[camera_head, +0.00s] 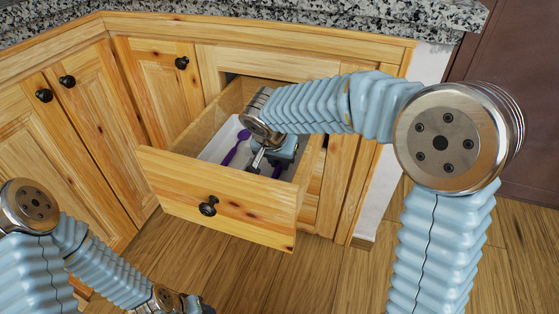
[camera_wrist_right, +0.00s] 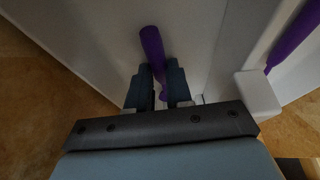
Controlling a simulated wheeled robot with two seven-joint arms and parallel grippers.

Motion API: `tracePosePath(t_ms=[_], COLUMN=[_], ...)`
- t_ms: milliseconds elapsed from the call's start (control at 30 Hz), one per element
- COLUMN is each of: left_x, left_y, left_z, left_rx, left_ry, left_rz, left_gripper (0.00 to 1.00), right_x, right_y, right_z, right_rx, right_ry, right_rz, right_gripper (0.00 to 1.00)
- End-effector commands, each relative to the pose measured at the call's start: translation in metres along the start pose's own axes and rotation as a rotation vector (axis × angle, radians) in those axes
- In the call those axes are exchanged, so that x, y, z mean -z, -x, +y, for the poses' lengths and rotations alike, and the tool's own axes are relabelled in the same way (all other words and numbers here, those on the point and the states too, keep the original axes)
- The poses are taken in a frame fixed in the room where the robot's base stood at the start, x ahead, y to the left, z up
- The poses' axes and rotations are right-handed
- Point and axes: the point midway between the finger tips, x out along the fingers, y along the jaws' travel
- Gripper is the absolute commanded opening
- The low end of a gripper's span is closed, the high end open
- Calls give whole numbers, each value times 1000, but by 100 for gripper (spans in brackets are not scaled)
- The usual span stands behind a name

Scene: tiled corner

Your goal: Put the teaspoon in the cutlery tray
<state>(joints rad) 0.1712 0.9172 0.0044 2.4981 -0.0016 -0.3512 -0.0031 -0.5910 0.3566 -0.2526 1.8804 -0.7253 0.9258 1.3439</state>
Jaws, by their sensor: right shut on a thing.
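A white cutlery tray (camera_head: 214,151) lies inside the open wooden drawer; its pale floor and walls fill much of the right wrist view (camera_wrist_right: 90,25). My right gripper (camera_head: 262,160) reaches down into the drawer over the tray. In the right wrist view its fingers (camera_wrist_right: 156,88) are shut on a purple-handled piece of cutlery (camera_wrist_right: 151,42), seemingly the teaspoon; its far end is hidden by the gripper. Whether it touches the tray floor is unclear. My left gripper (camera_head: 196,304) is barely in view at the bottom edge, its fingers not visible.
Another purple-handled piece (camera_wrist_right: 294,36) lies to the right in the right wrist view. The drawer front (camera_head: 220,195) with its dark knob (camera_head: 208,206) stands out over the wooden floor. Cabinet doors (camera_head: 85,120) flank it on the left, under a granite counter (camera_head: 300,12).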

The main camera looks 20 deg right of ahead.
Motion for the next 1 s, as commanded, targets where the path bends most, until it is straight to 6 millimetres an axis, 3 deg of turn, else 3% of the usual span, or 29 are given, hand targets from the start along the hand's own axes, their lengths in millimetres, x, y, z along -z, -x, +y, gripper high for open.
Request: tracePosePath(t_ms=[267,300,433,767,867,1000], left_x=[0,0,0,0,0,0], left_y=[-5,-4,-3,3,4,9], left_z=[-1,-1,-1,1,1,3], left_rx=[-1,-1,-1,0,0,1], left_ry=[0,0,0,0,0,0], left_rz=[-1,-1,-1,0,0,2], left_gripper=[46,46,46,46,46,46], right_x=[-2,-1,-1,1,1,2], right_y=[-4,-2,-2,4,18,51], right_z=[0,0,0,0,-1,-1], right_rx=[1,1,1,0,3,6], right_ry=[0,0,0,0,0,-1], right_rz=[0,0,0,0,1,2], right_gripper=[0,24,44,45,45,45])
